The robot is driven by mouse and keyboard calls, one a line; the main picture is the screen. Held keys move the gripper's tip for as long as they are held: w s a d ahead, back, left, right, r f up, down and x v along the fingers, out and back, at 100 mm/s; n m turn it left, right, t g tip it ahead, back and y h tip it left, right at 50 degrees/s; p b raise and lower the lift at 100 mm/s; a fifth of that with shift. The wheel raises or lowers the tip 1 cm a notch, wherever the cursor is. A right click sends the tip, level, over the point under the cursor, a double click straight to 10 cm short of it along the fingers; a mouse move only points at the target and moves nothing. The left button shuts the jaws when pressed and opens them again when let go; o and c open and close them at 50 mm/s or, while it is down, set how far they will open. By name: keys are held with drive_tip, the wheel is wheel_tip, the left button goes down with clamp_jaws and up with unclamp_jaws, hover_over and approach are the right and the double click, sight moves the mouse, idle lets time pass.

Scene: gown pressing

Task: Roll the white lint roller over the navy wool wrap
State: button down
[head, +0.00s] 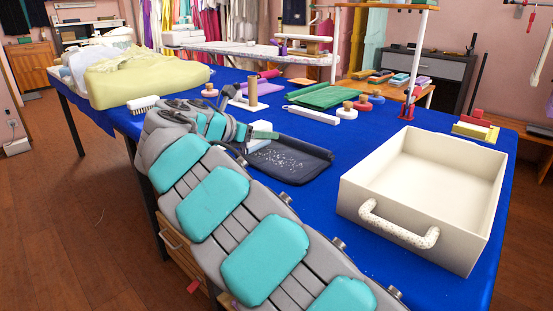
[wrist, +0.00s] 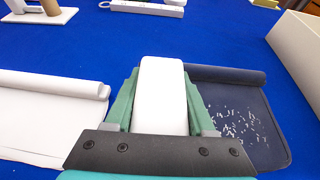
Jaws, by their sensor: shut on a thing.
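The navy wool wrap (head: 296,162) lies on the blue table with a rolled far edge and white lint scattered over it. In the wrist view the wrap (wrist: 262,100) is at the right, with the lint near its middle. My gripper (wrist: 159,100) has green fingers shut on the sides of a white block, which looks like the white lint roller (wrist: 161,85). The gripper is at the wrap's left edge and hides part of it. I cannot tell whether the roller touches the cloth. In the head view my arm hides much of the gripper.
A large cream box (head: 425,190) with a speckled handle stands at the right. A white folded cloth (wrist: 50,118) lies left of the gripper in the wrist view. A white brush (head: 143,104), a green cloth (head: 325,96) and a white strip (head: 313,114) lie farther back. Blue table shows between them.

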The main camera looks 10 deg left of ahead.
drive_tip(key=shift+r, duration=0.1)
drive_tip(key=shift+r, duration=0.95)
drive_tip(key=shift+r, duration=0.1)
drive_tip(key=shift+r, duration=1.9)
drive_tip(key=shift+s, duration=0.1)
